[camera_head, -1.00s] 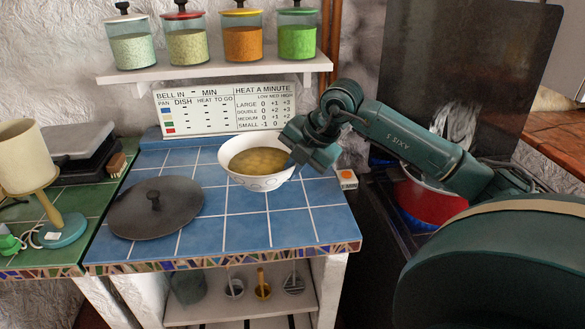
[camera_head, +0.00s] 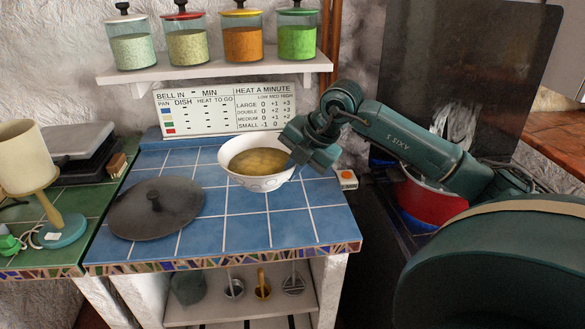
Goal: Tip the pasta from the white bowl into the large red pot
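The white bowl (camera_head: 258,184) is at the back right of the blue tiled counter, upright or nearly so, with yellowish-brown contents (camera_head: 262,161) inside. My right gripper (camera_head: 297,160) is at the bowl's right rim. Its fingers are partly hidden by the wrist and the rim, so I cannot tell how far they are closed. I cannot tell whether the bowl touches the tiles. The large red pot (camera_head: 430,205) stands on the dark stove at the right, largely hidden behind my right arm. My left gripper is not in view.
A dark round lid (camera_head: 130,212) lies at the counter's left. A small white box with an orange top (camera_head: 347,179) sits near the right edge. A shelf of jars (camera_head: 215,70) hangs above the sign (camera_head: 222,109). The counter's front middle is clear.

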